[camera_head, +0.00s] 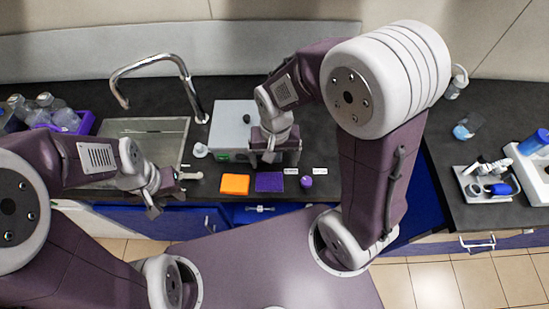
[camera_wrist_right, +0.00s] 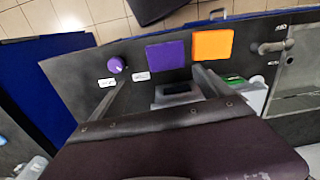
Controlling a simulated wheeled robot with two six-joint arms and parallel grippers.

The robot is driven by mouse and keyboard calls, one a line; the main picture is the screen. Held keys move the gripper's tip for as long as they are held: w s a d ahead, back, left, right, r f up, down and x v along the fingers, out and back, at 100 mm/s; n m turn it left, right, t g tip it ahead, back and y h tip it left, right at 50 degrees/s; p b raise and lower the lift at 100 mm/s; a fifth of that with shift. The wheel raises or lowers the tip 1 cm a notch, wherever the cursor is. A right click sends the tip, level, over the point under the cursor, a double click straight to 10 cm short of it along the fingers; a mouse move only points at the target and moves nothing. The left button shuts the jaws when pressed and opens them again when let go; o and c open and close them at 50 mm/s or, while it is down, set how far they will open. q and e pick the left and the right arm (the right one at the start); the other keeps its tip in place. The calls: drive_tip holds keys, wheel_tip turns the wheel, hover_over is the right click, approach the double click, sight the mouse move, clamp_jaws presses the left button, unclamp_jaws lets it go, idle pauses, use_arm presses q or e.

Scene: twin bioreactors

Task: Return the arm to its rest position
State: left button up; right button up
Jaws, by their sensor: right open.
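My right arm reaches over the counter from the right in the head view. Its gripper (camera_head: 265,158) is over the front of a light grey box-shaped device (camera_head: 232,115). In the right wrist view the two fingers of this gripper (camera_wrist_right: 160,78) are spread apart with nothing held between them. Part of the device (camera_wrist_right: 178,92) shows beyond the fingers. My left gripper (camera_head: 165,192) is at the front edge of the sink, pointing down to the right; whether its fingers are apart is unclear.
An orange square (camera_head: 235,184), a purple square (camera_head: 270,182) and a purple knob (camera_head: 306,182) are along the counter's front edge. A sink (camera_head: 145,130) with a curved tap (camera_head: 160,60) is left. A purple bin (camera_head: 75,123) holds bottles. Lab tools (camera_head: 487,184) stand on the right counter.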

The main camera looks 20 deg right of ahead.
drive_tip(key=s+d+n+t, duration=0.1)
drive_tip(key=s+d+n, duration=0.1)
drive_tip(key=d, duration=0.4)
drive_tip(key=shift+s+d+f, duration=0.15)
drive_tip(key=shift+s+d, duration=0.25)
drive_tip(key=shift+s, duration=0.15)
idle(0.4)
